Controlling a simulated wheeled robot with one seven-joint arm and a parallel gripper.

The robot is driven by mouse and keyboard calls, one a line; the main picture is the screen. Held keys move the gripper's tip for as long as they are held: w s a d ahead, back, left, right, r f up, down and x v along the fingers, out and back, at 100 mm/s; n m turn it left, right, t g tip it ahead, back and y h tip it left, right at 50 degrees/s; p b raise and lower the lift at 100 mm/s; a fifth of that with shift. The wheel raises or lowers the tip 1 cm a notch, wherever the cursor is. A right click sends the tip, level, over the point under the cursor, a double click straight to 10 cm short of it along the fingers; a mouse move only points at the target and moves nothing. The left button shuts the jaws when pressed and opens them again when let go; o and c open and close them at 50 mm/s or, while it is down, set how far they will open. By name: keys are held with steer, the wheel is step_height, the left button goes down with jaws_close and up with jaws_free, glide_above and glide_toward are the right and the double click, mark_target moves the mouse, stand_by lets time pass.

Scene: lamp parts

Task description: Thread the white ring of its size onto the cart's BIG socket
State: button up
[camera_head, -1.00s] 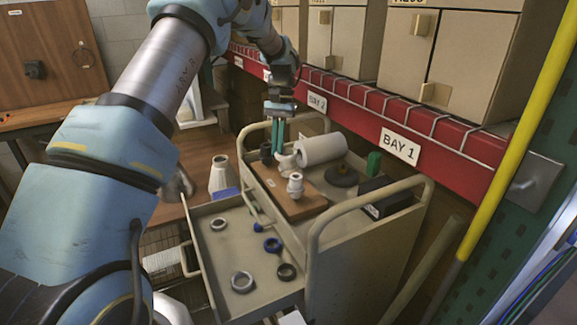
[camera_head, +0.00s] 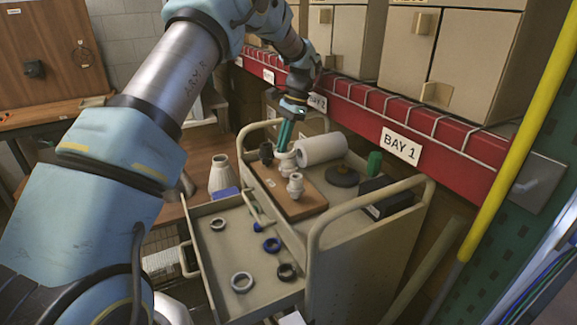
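Two white sockets stand on a brown board (camera_head: 305,206) on the cart top. The farther, wider one (camera_head: 287,164) looks like the big socket; the nearer one (camera_head: 295,186) is slimmer. My gripper (camera_head: 283,149) has teal fingers slanting down to the top of the farther socket. The fingertips meet or overlap its rim in this view. I cannot tell whether a ring is between them or how far apart they are. In the open drawer lie a large pale ring (camera_head: 242,282) and a smaller pale ring (camera_head: 218,224).
The drawer (camera_head: 220,260) also holds a blue ring (camera_head: 272,245), a smaller blue ring (camera_head: 258,227) and a black ring (camera_head: 286,272). A white roll (camera_head: 321,149), a dark disc (camera_head: 342,177) and a black box (camera_head: 388,197) crowd the cart top. The cart's handle rail (camera_head: 372,203) rises in front.

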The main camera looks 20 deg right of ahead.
steer(key=o, duration=0.5)
steer(key=shift+s+d, duration=0.1)
steer(key=shift+s, duration=0.1)
steer(key=shift+o, duration=0.2)
steer(key=shift+s+d, duration=0.1)
steer(key=b+v, duration=0.3)
steer(key=v, duration=0.3)
steer(key=s+a+f+n+h+b, duration=0.2)
steer(key=a+n, duration=0.5)
steer(key=a, duration=1.3)
steer(key=s+a+f+n+t+h, duration=0.1)
steer(key=s+a+n, duration=0.3)
steer(key=s+a, duration=0.4)
steer(key=s+a+f+n+t+h, duration=0.1)
steer(key=s+a+f+n, duration=0.2)
steer(key=s+a, duration=0.4)
steer(key=shift+s+a+f+n, duration=0.4)
steer(key=shift+a+f, duration=0.25)
steer(key=shift+a, duration=0.15)
